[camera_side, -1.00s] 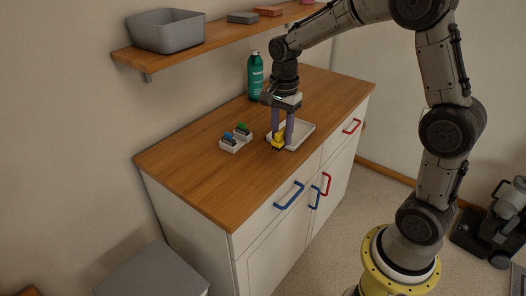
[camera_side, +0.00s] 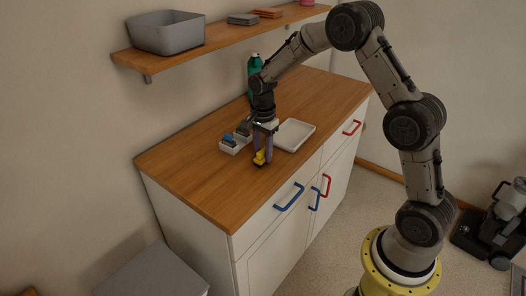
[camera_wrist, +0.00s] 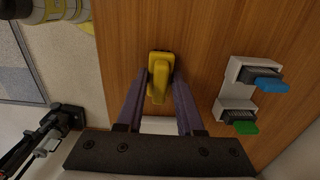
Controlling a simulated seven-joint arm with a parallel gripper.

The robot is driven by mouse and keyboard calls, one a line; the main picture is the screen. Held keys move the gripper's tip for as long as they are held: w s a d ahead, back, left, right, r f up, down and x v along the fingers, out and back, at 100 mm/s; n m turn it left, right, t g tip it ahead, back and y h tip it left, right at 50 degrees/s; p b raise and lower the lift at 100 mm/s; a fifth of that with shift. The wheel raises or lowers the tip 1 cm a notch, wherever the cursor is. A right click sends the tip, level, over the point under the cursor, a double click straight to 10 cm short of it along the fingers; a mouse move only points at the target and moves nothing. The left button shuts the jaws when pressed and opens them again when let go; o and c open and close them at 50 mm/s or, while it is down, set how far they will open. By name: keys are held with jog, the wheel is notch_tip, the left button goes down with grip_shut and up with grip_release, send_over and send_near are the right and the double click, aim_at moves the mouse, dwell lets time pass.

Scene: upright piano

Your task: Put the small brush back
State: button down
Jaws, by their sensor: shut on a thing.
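The small brush, yellow with a dark edge (camera_wrist: 160,72), is between the fingertips of my gripper (camera_side: 263,152). My gripper is shut on it and holds it over the wooden cabinet top, left of the tray in the side view. A white holder (camera_side: 232,147) stands left of my gripper. In the wrist view the holder (camera_wrist: 233,87) lies to the right, with a blue-handled brush (camera_wrist: 269,85) and a green-handled brush (camera_wrist: 243,127) in it. In the side view the blue brush (camera_side: 228,138) shows, while the green one is hidden behind my gripper.
The white tray (camera_side: 309,127) is empty and right of my gripper. A green bottle (camera_side: 254,68) stands behind my arm. A wall shelf with a grey bin (camera_side: 166,34) hangs above. The front left of the cabinet top (camera_side: 195,178) is clear.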

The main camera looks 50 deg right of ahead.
aim_at(263, 149)
jog(key=shift+f, duration=0.1)
jog(key=c, duration=0.5)
grip_release()
jog(key=shift+c, duration=0.2)
jog(key=s+a+r+n+t, duration=0.1)
jog(key=s+r+n, duration=0.15)
jog(key=r, duration=0.65)
jog(key=s+a+r+n, duration=0.1)
jog(key=s+a+r, duration=0.15)
jog(key=r, duration=0.65)
jog(key=s+a+n+t, duration=0.2)
jog(key=s+n, duration=0.5)
jog(key=s, duration=0.4)
jog(key=s+a+n+t, duration=0.2)
jog(key=s+n, duration=0.5)
jog(key=s, duration=0.5)
jog(key=shift+a+r+t, duration=0.3)
jog(key=shift+a+r, duration=0.15)
